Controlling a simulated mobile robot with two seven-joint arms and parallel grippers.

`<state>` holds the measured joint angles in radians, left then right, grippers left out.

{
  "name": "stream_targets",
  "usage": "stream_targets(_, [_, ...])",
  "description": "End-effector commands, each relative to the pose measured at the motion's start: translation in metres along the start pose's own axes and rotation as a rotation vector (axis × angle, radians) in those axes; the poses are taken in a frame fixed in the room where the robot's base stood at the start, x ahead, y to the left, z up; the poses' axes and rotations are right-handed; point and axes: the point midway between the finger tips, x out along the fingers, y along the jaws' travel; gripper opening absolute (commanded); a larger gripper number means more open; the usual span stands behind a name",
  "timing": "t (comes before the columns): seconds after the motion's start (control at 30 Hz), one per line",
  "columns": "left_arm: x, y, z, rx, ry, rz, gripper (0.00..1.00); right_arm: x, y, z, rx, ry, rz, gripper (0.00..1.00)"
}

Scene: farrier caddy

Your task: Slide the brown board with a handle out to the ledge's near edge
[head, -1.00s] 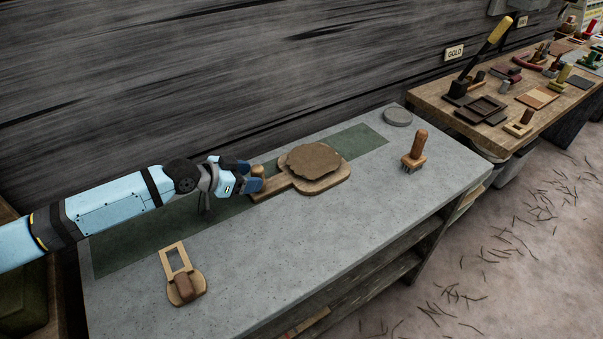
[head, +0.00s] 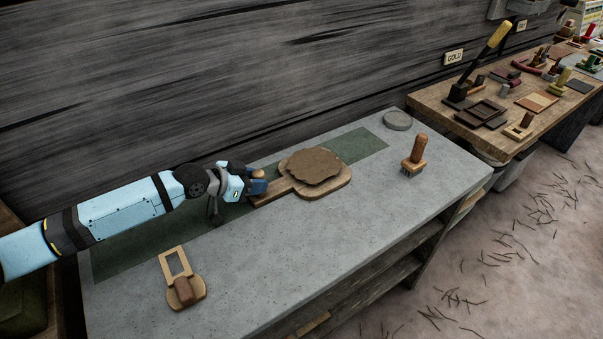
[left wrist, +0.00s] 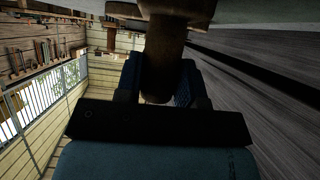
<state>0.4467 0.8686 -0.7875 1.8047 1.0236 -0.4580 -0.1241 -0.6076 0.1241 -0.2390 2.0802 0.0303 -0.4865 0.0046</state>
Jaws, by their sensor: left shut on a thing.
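The brown board with a handle (head: 334,187) lies flat on the grey ledge (head: 390,195), partly over a dark green strip (head: 366,143). A ragged-edged brown sheet (head: 314,165) lies on its wide part. Its handle points left, with an upright wooden knob (head: 257,173) near the end. My left gripper (head: 257,186) is at this knob, shut on it. In the left wrist view the knob (left wrist: 162,65) stands as a dark brown post between the blue fingertips (left wrist: 165,85), which partly hide it. My right gripper is not in view.
A wooden-handled brush (head: 414,157) stands right of the board, and a grey round disc (head: 398,120) lies at the far right corner. A wooden frame piece (head: 181,278) lies at the near left. The ledge between board and near edge is clear. A dark wall rises behind.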

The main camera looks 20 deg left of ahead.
Motion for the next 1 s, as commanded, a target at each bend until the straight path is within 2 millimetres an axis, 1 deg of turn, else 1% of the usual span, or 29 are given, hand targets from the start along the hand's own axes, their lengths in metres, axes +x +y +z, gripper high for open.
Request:
stream_targets(0.03, [-0.002, 0.005, -0.004, -0.001, 0.000, 0.003, 0.02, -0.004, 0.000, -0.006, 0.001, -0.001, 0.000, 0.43])
stream_targets(0.1, [-0.002, 0.011, -0.003, -0.002, -0.001, 0.003, 0.02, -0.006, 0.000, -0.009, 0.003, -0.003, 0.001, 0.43])
stream_targets(0.43, [-0.003, 0.037, -0.002, -0.001, -0.002, 0.003, 0.03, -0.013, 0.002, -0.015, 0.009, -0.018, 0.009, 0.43])
stream_targets(0.7, [-0.003, 0.058, -0.002, -0.002, -0.001, 0.003, 0.03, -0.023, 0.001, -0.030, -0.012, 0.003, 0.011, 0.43])
stream_targets(1.0, [-0.004, 0.081, -0.001, -0.001, -0.002, 0.003, 0.03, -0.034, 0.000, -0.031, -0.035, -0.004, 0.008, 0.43])
